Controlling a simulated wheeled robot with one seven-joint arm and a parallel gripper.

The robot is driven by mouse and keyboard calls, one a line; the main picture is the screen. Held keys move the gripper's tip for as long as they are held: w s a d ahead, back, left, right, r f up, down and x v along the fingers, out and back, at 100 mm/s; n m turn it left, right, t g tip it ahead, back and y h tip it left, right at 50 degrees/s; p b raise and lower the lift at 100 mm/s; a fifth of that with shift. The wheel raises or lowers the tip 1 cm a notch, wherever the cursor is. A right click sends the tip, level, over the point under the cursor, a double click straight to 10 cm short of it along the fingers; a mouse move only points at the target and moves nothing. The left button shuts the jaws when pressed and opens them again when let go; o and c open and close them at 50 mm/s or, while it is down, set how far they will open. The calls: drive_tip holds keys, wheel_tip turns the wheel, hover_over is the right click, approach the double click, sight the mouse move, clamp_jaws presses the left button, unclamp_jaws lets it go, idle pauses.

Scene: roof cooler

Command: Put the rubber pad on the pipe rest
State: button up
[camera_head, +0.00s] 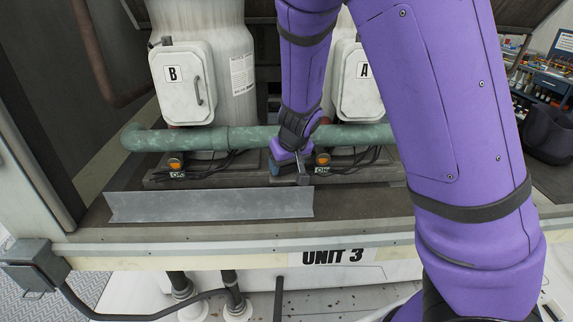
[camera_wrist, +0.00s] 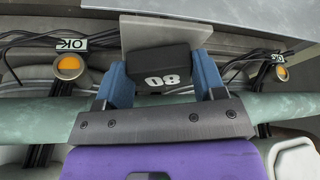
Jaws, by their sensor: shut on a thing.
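My gripper (camera_wrist: 162,72) is shut in the wrist view, with its blue fingers on both sides of a black block, apparently the rubber pad (camera_wrist: 150,62). The block bears white digits. A light grey plate (camera_wrist: 160,34) stands against its far side; I cannot tell whether they are joined. In the head view my gripper (camera_head: 291,170) is just in front of the green pipe (camera_head: 240,138), above the ledge between the two orange lamps. The grey plate (camera_head: 302,164) shows there nearly edge-on. I cannot make out the pipe rest as a separate thing.
A grey metal angle (camera_head: 210,205) lies along the ledge in front. Black cables and orange lamps (camera_head: 175,163) with OK tags flank my gripper. White boxes B (camera_head: 183,85) and A (camera_head: 362,90) stand behind the pipe. The front ledge right of the angle is clear.

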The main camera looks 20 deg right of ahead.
drive_tip(key=shift+f, duration=0.25)
drive_tip(key=o, duration=1)
drive_tip(key=shift+c, duration=0.2)
drive_tip(key=shift+s+r, duration=0.15)
drive_tip(key=shift+r, duration=0.3)
drive_tip(key=v, duration=1.1)
drive_tip(key=shift+r, duration=0.15)
